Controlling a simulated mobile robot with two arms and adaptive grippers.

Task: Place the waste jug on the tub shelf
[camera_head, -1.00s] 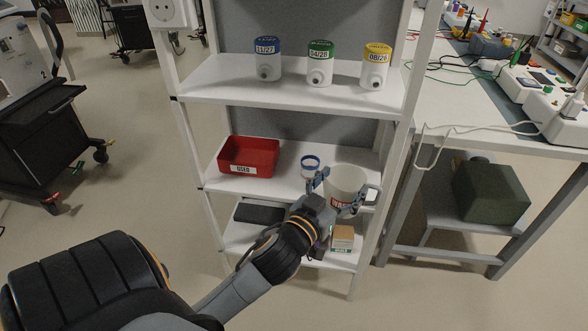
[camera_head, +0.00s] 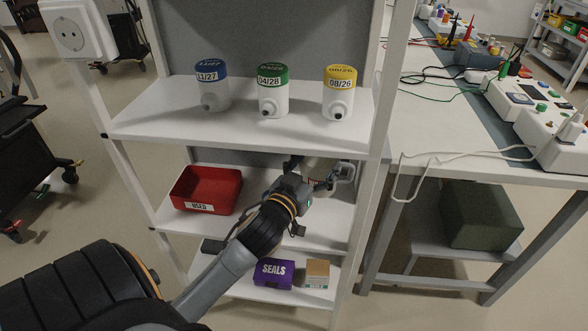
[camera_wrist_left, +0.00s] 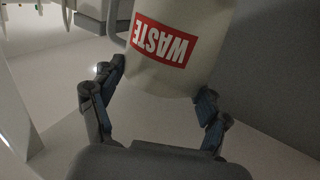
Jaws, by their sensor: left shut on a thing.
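The waste jug (camera_head: 321,172) is a pale cream vessel with a side handle, largely hidden behind my left gripper (camera_head: 308,179) in the head view. It is over the right part of the middle shelf (camera_head: 327,218), where the red tub (camera_head: 206,190) labelled USED stands at the left. In the left wrist view the jug (camera_wrist_left: 186,75) shows its red WASTE label upside down, between the two fingers of my left gripper (camera_wrist_left: 158,98). The gripper is shut on it. I cannot tell whether the jug's base touches the shelf. My right gripper is not in view.
The upper shelf (camera_head: 160,124) holds blue-capped (camera_head: 211,86), green-capped (camera_head: 272,92) and yellow-capped (camera_head: 338,94) white canisters. The bottom shelf holds a purple SEALS box (camera_head: 273,273) and a small tan box (camera_head: 317,272). A white rack post (camera_head: 377,190) stands close right of the jug.

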